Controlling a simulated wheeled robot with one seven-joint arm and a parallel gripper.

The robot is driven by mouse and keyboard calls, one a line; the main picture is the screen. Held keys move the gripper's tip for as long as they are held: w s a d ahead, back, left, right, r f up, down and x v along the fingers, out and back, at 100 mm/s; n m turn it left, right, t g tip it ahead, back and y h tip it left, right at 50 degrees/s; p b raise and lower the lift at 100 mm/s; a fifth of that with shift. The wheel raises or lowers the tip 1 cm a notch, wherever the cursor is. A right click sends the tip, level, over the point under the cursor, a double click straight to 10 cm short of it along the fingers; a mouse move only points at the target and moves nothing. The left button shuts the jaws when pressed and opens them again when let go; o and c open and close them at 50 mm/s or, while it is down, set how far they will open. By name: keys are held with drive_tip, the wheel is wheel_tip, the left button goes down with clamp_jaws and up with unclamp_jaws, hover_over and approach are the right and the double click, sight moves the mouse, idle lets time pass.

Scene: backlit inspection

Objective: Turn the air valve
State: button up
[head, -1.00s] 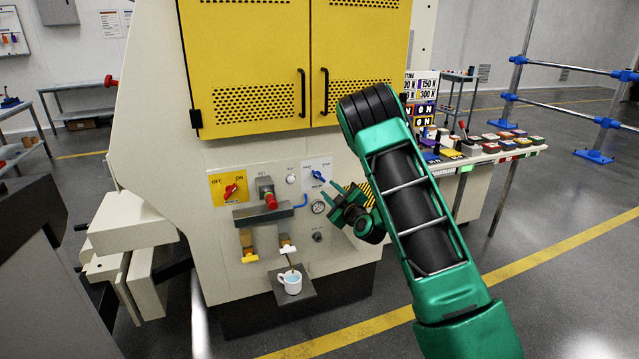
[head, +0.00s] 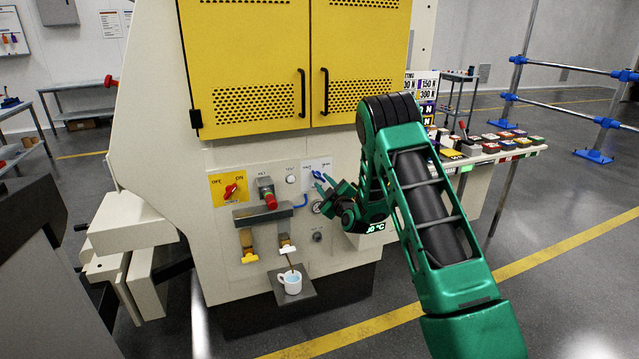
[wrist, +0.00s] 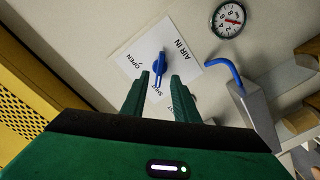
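The air valve is a blue lever (wrist: 160,66) on a white plate (wrist: 178,50) marked AIR IN, OPEN and SHUT. In the head view the blue lever (head: 317,174) sits at the right of the machine's front panel, just beyond my fingertips. My gripper (wrist: 159,82) is open, one green finger on each side of the lever's lower end. Whether the fingers touch it or reach it in depth is not clear. It also shows in the head view (head: 323,188).
A round gauge (wrist: 229,19) and a blue hose (wrist: 225,70) lie close to the valve. Left of it are a red switch on a yellow plate (head: 214,198) and a red knob (head: 271,201). Below, a cup (head: 290,283) stands on a small shelf (head: 311,292).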

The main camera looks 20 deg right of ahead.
sight(319, 178)
drive_tip(key=shift+w, duration=1.75)
clamp_jaws()
